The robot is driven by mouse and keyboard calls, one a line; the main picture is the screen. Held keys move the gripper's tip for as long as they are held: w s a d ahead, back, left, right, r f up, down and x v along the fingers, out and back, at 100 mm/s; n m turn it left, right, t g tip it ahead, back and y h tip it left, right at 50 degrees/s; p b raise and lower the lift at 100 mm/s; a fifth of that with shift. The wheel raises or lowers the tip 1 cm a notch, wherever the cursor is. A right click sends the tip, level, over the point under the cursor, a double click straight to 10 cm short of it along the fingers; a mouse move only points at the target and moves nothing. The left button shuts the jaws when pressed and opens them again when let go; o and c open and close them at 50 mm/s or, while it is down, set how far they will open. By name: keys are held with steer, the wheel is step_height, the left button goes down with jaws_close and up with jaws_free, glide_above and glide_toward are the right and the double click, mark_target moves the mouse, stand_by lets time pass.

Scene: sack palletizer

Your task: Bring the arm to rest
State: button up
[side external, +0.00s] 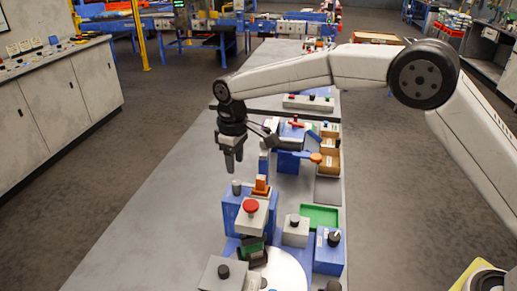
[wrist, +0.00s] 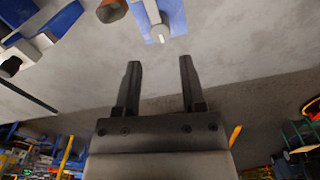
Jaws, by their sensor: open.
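My gripper (side external: 232,160) hangs pointing down above the grey table (side external: 150,220), over its bare left part. In the wrist view my gripper (wrist: 160,85) has its two dark fingers apart with nothing between them. It is clear of the blue block with the grey knob and orange switch (side external: 261,186) that stands below and to the right in the side view. A blue part with a light knob (wrist: 164,25) shows beyond the fingertips in the wrist view.
A red mushroom button (side external: 251,206) on a light box stands near the front. A green tray (side external: 320,216), a blue box with a black knob (side external: 329,250) and brown bins (side external: 329,158) line the table's right side. The table's left side is clear. A grey cabinet (side external: 60,95) stands at the left.

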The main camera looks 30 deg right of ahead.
steer(key=shift+r, duration=0.1)
stand_by(0.3)
steer(key=shift+s+d, duration=0.15)
steer(key=shift+d, duration=0.25)
steer(key=s+d+f+m+t, duration=0.1)
steer(key=s+d+f+m, duration=0.1)
steer(key=s+d, duration=0.7)
steer(key=s+d+f+m+t, duration=0.1)
steer(key=s+d+m, duration=0.4)
steer(key=s+d, duration=0.5)
steer(key=s+f, duration=0.1)
steer(key=s, duration=0.5)
steer(key=shift+s+d+f+t, duration=0.2)
steer(key=shift+s+f+t, duration=0.1)
steer(key=shift+f, duration=0.05)
